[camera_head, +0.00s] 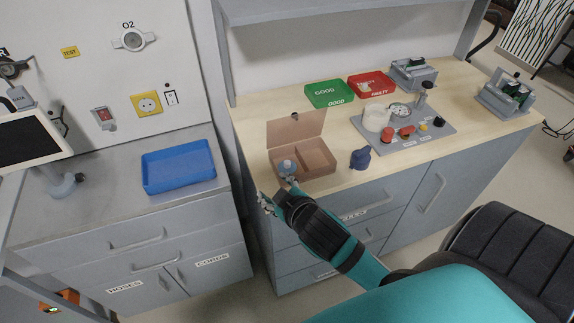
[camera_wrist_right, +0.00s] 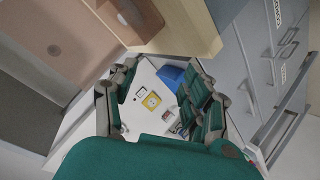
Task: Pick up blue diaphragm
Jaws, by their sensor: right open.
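A light blue round piece, which looks like the blue diaphragm (camera_head: 287,167), lies in the left compartment of an open brown divided box (camera_head: 318,160) near the front edge of the wooden counter. My right gripper (camera_head: 277,196) is open and empty, at the counter's front edge just below the box. One fingertip shows close in front of the blue piece; I cannot tell whether they touch. In the right wrist view the open fingers (camera_wrist_right: 158,95) have nothing between them, and the diaphragm is not visible there. My left gripper is not in view.
A dark blue bulb-shaped object (camera_head: 361,158) stands right of the box. Behind are a green GOOD tray (camera_head: 330,93), a red FAULTY tray (camera_head: 384,78) and a grey parts board (camera_head: 430,139). A blue tray (camera_head: 178,168) sits on the left counter. The box lid stands up.

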